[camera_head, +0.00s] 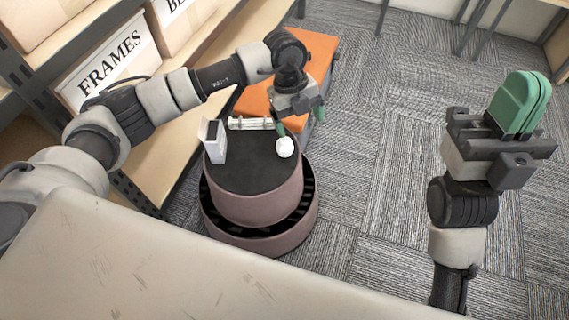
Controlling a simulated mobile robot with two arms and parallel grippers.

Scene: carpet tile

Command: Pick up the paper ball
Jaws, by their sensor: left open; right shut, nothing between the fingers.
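The paper ball (285,147) is a small white crumpled ball on the dark round top of a pinkish-brown base (250,180), near that top's right side. My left gripper (300,121) is open and points down just above and behind the ball. One green fingertip comes down close to the ball's upper left; I cannot tell whether it touches. My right gripper (520,100) is shut and empty, held up over the carpet at the right, far from the ball.
A white open box (214,141) and a pale clear item (250,124) stand left of the ball. An orange-topped unit (300,60) is behind. Shelves with a FRAMES box (112,62) line the left. Carpet (385,150) is clear in the middle.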

